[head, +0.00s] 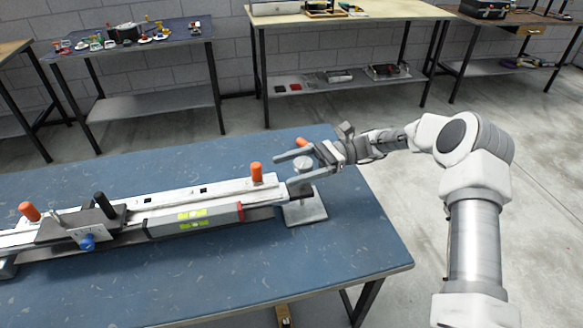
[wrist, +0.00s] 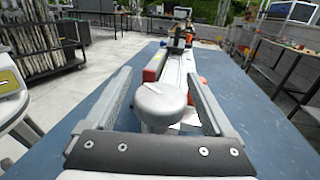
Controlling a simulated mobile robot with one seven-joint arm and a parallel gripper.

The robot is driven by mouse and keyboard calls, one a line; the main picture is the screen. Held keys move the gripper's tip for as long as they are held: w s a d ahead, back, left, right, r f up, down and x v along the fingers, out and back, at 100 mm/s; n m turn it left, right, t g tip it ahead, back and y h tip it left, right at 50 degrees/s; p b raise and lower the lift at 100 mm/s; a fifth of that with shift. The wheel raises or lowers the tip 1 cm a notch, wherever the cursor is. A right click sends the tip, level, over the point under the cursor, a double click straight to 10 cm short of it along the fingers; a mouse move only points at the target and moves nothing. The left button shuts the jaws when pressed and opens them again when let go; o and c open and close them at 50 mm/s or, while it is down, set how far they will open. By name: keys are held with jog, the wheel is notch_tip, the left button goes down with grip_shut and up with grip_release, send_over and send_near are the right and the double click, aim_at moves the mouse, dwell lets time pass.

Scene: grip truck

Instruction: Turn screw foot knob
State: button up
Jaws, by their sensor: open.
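The screw foot knob is a round grey cap (head: 303,163) on a post at the right end of the long rail, above a square metal foot plate (head: 305,210). My gripper (head: 283,171) is open at the knob, pointing left along the rail. In the wrist view the knob (wrist: 163,100) sits between the two spread fingers of my gripper (wrist: 158,76), with a visible gap on each side. Neither finger appears to touch it. The lower part of the post is partly hidden by the knob in the wrist view.
The rail (head: 225,190) lies along the blue table (head: 250,270). It carries orange knobs (head: 256,172), a spirit level (head: 192,219) and a clamped carriage (head: 80,222) with a blue knob. The table's front is clear. Workbenches (head: 345,18) stand along the back wall.

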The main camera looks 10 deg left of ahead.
jog(key=v, duration=1.2)
dwell(1.0)
